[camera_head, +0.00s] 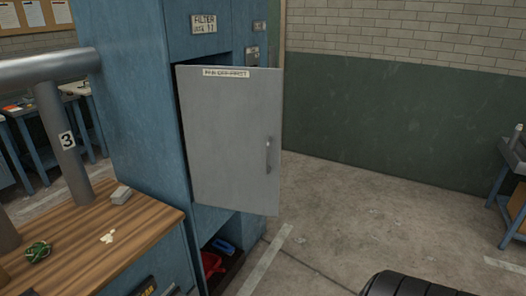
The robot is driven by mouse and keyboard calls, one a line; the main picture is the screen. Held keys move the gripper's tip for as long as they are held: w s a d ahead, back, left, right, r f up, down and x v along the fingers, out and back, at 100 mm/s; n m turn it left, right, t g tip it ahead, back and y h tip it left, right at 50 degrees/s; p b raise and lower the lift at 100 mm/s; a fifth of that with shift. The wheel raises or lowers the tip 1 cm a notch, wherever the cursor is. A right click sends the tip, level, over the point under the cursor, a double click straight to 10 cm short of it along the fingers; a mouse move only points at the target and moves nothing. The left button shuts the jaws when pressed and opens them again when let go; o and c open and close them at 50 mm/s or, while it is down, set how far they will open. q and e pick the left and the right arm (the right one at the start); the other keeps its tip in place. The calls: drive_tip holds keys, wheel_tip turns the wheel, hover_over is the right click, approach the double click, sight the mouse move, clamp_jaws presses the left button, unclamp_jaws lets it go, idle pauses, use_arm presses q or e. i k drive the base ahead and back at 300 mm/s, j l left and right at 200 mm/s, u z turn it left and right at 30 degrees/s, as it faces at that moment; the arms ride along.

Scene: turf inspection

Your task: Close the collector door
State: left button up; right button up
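The collector door (225,130) is a flat grey panel with a label strip near its top. It stands open on the front of a tall blue cabinet (135,110). A dark gap shows above the door and along its left edge. Its right edge sticks out past the cabinet front. A vertical grey handle (268,155) sits near the right edge. The door hides most of the compartment behind it. Neither of my grippers is in view, and nothing is seen touching the door.
A wooden bench (90,250) with a grey pipe stand (65,140), a small grey block (121,194) and a green item (38,251) is at left. Below the door, an open shelf holds a red item (211,263) and a blue one (224,245).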

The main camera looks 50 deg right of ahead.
sight(232, 116)
drive_tip(key=z, duration=1.3)
